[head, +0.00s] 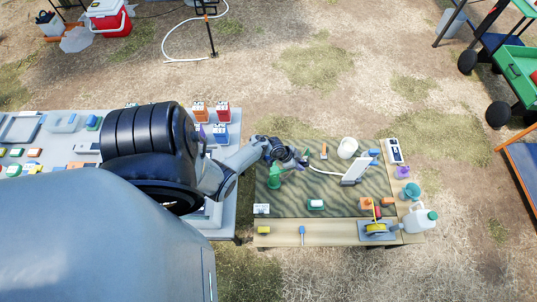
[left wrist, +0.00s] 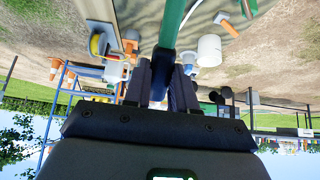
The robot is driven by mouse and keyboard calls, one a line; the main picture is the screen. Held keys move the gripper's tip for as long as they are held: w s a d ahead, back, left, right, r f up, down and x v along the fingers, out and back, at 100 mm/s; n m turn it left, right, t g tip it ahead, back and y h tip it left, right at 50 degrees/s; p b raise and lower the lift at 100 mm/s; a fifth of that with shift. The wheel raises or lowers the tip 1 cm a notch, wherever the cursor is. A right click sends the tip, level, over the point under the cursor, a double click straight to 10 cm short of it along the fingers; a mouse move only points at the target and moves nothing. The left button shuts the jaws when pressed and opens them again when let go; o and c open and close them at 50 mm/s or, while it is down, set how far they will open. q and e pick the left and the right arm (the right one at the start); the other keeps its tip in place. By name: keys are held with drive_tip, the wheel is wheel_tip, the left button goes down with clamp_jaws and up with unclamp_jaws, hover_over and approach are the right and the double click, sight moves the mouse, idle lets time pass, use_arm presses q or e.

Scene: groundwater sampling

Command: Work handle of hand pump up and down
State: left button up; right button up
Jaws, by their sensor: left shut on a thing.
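The green hand pump (head: 274,178) stands at the left part of the striped mat on the wooden table. My left gripper (head: 290,160) is above it and slightly to the right, partly covering its top. In the left wrist view, my left gripper (left wrist: 163,88) is shut on the dark blue pump handle (left wrist: 165,62). The green part of the pump (left wrist: 172,22) runs up from the handle to the top edge of that view. The pump's base is hidden in the wrist view. My right gripper is in neither view.
On the mat (head: 330,195) are a white bucket (head: 347,148) and a white slanted panel (head: 355,168). A yellow reel (head: 376,228) and a white jug (head: 420,219) stand at the front right. A grey table (head: 60,135) with bottles lies left.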

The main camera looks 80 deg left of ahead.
use_arm(q)
drive_tip(key=w+f+g+b, duration=0.1)
drive_tip(key=f+g, duration=0.1)
drive_tip(key=w+f+g+b, duration=0.1)
drive_tip(key=f, duration=0.1)
drive_tip(key=shift+w+d+f+y+b, duration=0.1)
drive_tip(key=shift+w+d+y+b, duration=0.1)
drive_tip(key=shift+w+y+b, duration=0.1)
drive_tip(key=f+g+b, duration=0.1)
drive_tip(key=w+f+g+b, duration=0.1)
drive_tip(key=b, duration=0.1)
drive_tip(key=f+g+b, duration=0.1)
drive_tip(key=f, duration=0.1)
drive_tip(key=shift+w+d+g+b, duration=0.15)
drive_tip(key=shift+w+g+b, duration=0.15)
drive_tip(key=shift+w+b, duration=0.1)
drive_tip(key=shift+f+g+y+b, duration=0.25)
drive_tip(key=shift+g+y+b, duration=0.05)
drive_tip(key=shift+b, duration=0.15)
drive_tip(key=shift+r, duration=0.1)
drive_tip(key=o, duration=1)
drive_tip(key=shift+w, duration=0.15)
drive_tip(key=shift+r, duration=0.1)
